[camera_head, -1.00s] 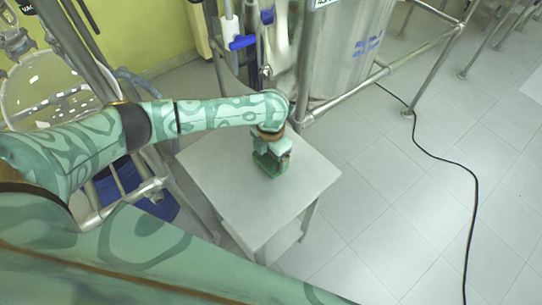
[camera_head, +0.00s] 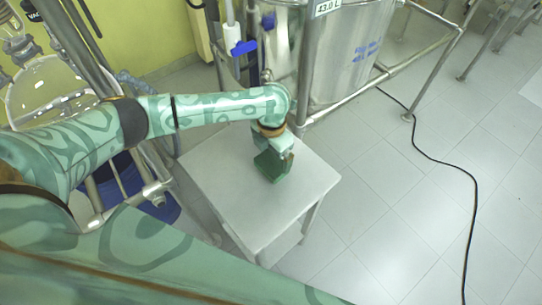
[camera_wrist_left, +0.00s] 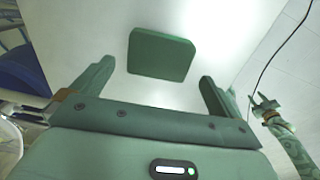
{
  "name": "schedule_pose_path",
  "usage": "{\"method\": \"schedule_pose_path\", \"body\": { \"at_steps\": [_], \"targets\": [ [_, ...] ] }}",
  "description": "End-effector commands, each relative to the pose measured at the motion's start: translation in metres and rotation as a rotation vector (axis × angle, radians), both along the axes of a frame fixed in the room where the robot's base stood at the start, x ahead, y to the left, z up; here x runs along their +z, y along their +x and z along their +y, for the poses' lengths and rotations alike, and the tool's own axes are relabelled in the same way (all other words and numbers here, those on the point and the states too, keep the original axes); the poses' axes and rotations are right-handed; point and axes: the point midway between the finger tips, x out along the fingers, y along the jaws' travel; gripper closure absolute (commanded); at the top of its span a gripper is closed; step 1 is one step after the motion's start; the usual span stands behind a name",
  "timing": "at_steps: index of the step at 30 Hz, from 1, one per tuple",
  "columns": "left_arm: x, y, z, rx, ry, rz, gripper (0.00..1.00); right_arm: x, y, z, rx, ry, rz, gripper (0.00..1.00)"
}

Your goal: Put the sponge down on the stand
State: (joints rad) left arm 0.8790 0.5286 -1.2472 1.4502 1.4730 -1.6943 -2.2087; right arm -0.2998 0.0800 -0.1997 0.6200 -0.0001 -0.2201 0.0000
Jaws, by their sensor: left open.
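The sponge (camera_wrist_left: 161,55) is a flat dark-green block with rounded corners. In the left wrist view it lies against the pale top of the stand, just beyond and between my fingertips, with a gap on both sides. My left gripper (camera_wrist_left: 153,80) is open and does not touch it in this view. In the head view my left gripper (camera_head: 274,160) points down over the middle of the stand (camera_head: 235,205), a grey square table. There the sponge (camera_head: 275,172) is hard to tell apart from the green fingers. A small green gripper, my right one (camera_wrist_left: 263,103), shows in the left wrist view.
A steel reactor vessel (camera_head: 345,55) in a tubular frame stands behind the stand. A blue bin (camera_head: 125,185) and a clear glass vessel (camera_head: 50,90) are at the left. A black cable (camera_head: 450,165) crosses the tiled floor, which is otherwise open at the right.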

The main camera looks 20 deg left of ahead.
Motion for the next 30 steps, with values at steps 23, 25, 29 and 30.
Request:
{"method": "schedule_pose_path", "body": {
  "at_steps": [23, 25, 29, 30],
  "targets": [
    [0.079, 0.000, 0.000, 0.000, 0.001, 0.000, 0.00, 0.026, 0.005, 0.001, 0.000, 0.002, -0.011, 0.64],
    [0.079, 0.000, 0.000, 0.000, 0.001, 0.000, 0.00, 0.026, 0.005, 0.001, 0.000, 0.002, -0.011, 0.64],
    [0.079, 0.000, 0.000, 0.000, 0.001, 0.000, 0.00, 0.026, 0.005, 0.001, 0.000, 0.002, -0.011, 0.64],
    [0.079, 0.000, 0.000, 0.000, 0.001, 0.000, 0.00, 0.026, 0.005, 0.001, 0.000, 0.002, -0.011, 0.64]
  ]
}}
